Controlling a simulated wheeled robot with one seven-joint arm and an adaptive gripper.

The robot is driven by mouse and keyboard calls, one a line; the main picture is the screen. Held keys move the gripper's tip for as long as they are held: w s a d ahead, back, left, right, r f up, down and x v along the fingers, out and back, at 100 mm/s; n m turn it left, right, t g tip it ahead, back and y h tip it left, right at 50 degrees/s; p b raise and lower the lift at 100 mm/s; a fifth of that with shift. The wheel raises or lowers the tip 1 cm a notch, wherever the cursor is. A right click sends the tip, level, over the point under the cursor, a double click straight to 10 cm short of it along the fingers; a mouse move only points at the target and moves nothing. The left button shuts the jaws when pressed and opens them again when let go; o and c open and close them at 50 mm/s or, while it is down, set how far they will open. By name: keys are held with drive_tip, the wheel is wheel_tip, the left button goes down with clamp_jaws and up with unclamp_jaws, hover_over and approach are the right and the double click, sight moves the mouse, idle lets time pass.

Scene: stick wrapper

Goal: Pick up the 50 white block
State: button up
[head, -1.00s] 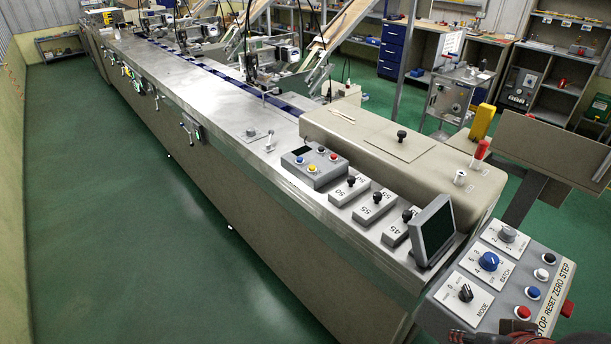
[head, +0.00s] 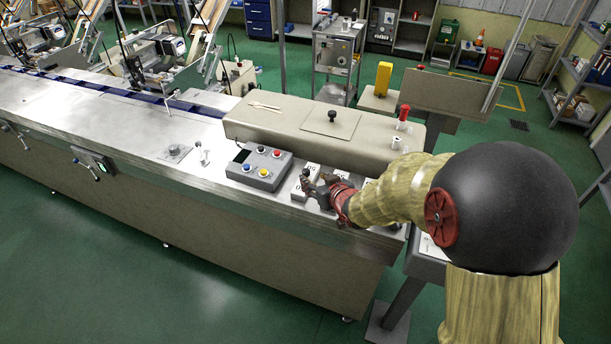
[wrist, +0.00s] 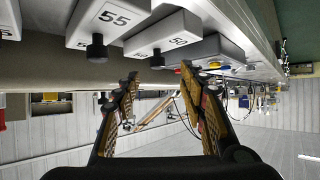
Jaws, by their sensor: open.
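The 50 white block (wrist: 172,36) shows its number and black knob (wrist: 157,60) in the wrist view, which is upside down. In the head view the block (head: 296,193) is partly hidden by my gripper (head: 311,187), right of the grey button box. In the wrist view my gripper (wrist: 158,70) is open, its two fingers apart, with the knob between the tips in the picture. I cannot tell whether the fingers touch it. The 55 white block (wrist: 108,22) with its own black knob is beside it, at the left in the wrist view.
The grey button box (head: 259,168) stands close beside the 50 block. A beige housing (head: 275,117) rises behind the blocks, with a red-handled tool (head: 403,115) on it. The metal bench top (head: 110,120) is mostly clear to the left.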

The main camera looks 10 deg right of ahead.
sight(307, 172)
drive_tip(key=x, duration=0.2)
drive_tip(key=shift+w+f+b, duration=0.2)
drive_tip(key=shift+w+b, duration=0.1)
drive_tip(key=x, duration=0.2)
drive_tip(key=b+x, duration=0.1)
drive_tip(key=x, duration=0.2)
drive_tip(key=shift+w+d+r, duration=0.1)
drive_tip(key=shift+w+d, duration=0.1)
drive_tip(key=c, duration=0.3)
drive_tip(key=c, duration=0.8)
drive_tip(key=shift+r, duration=0.1)
